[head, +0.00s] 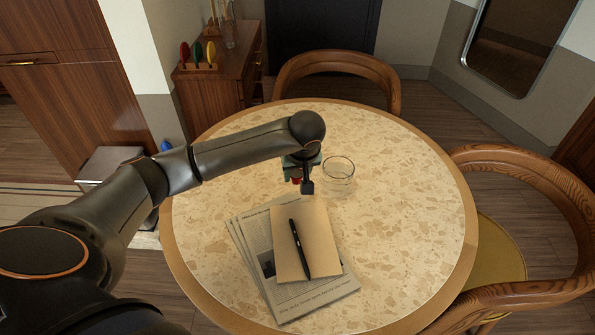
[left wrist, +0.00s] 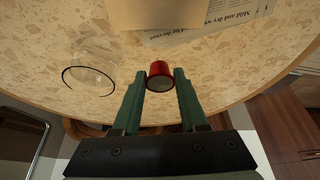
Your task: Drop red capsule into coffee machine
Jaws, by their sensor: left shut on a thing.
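The red capsule (left wrist: 160,72) sits between the green fingertips of my left gripper (left wrist: 161,84) in the left wrist view. My left gripper is shut on it. In the head view the gripper (head: 302,180) is over the far middle of the round table, and only a little of the red capsule (head: 296,181) shows beside its fingers. The capsule's height above the table is hard to tell. No coffee machine shows in either view. My right gripper is not in view.
A clear glass (head: 338,177) stands just right of the gripper. A notepad (head: 312,225) with a black pen (head: 299,248) lies on newspapers (head: 318,298) nearer me. The table's right side (head: 410,220) is bare. Wooden chairs (head: 335,68) stand around. A cabinet (head: 222,85) stands behind left.

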